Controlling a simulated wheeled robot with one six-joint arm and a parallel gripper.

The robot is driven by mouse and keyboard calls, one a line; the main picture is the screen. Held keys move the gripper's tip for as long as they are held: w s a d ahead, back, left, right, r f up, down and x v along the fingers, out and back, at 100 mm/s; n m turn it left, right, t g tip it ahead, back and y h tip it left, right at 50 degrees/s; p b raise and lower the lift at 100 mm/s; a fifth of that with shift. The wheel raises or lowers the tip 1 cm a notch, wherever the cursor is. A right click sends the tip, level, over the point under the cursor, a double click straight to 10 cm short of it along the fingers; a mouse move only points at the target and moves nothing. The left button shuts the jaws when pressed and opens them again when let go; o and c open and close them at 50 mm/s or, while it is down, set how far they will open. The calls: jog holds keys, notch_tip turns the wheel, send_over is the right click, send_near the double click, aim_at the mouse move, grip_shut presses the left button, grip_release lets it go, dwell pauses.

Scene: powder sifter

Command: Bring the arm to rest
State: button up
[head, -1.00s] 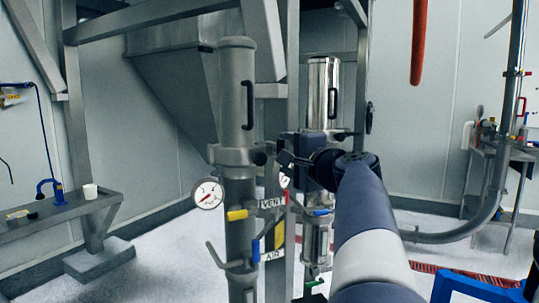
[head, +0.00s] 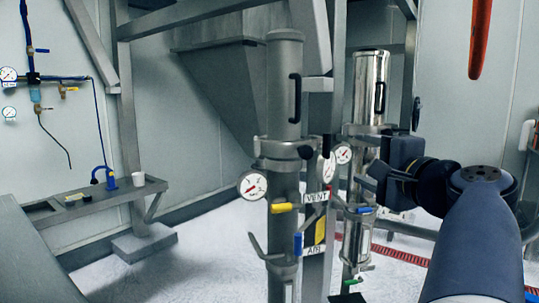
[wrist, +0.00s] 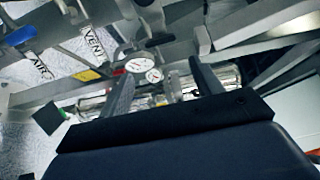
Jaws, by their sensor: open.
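My gripper (head: 374,178) is at the end of my arm on the right of the head view, in front of the shiny steel cylinder. In the wrist view its two dark fingers (wrist: 158,88) stand apart with nothing held between them. Behind the fingers show two round gauges and part of a shiny cylinder (wrist: 225,78). My arm is raised and bent, with its dark blue link at the lower right of the head view. I cannot tell the exact gap between the fingers and the cylinder.
A grey cylinder (head: 284,90) with a gauge (head: 252,185), a yellow lever (head: 284,208) and a blue lever (head: 298,244) stands left of my gripper. The shiny cylinder (head: 369,90) is beside it. Floor is clear between.

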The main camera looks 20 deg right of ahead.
aim_at(330, 147)
dwell(0.4)
jog(key=w, duration=1)
jog(key=shift+w+d+r, duration=0.1)
jog(key=shift+w+d, duration=0.3)
jog(key=shift+s, duration=0.2)
